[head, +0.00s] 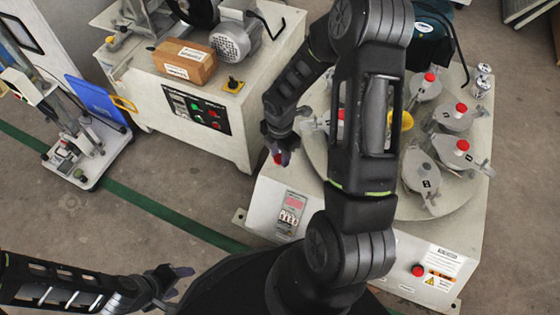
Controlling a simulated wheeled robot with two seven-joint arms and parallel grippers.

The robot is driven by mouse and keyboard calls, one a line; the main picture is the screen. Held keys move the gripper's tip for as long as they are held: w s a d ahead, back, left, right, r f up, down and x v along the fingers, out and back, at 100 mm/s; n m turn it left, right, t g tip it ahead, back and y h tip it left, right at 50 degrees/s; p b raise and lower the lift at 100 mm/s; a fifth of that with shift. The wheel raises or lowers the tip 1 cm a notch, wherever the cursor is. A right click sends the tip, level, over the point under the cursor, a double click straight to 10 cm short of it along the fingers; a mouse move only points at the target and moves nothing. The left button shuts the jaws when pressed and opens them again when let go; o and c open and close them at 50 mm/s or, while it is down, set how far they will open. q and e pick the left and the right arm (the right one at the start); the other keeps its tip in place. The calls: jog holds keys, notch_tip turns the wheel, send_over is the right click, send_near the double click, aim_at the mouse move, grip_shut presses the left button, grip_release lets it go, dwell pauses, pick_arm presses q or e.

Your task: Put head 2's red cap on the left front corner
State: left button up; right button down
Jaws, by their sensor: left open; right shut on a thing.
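My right gripper (281,142) is shut on a red cap (277,158), at the left side of the white machine (345,230). I cannot tell whether the cap touches the machine's top. The machine carries a round grey plate (455,205) with several grey heads. One head (421,178) at the plate's front right shows a dark label and no red cap; its number is too small to read surely. Other heads wear red caps, such as this cap (462,146). My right arm hides part of the plate. My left gripper (178,284) is open and empty, low at the left.
The machine's front has a counter panel (291,211) and a red button (418,270). Behind left, a white bench (240,120) holds a brown box (185,62) and a motor (235,40). A blue-panelled stand (97,100) is at far left. Floor between is clear.

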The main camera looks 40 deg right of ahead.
aim_at(280, 158)
jog(key=shift+f+b, duration=0.75)
jog(key=shift+f, duration=1.15)
jog(key=shift+f, duration=0.1)
jog(key=c, duration=1)
grip_release()
jog(key=shift+r, duration=0.55)
notch_tip(280, 158, up, 11)
jog(key=p, duration=0.4)
jog(key=shift+r+p, duration=0.1)
jog(key=shift+p, duration=0.3)
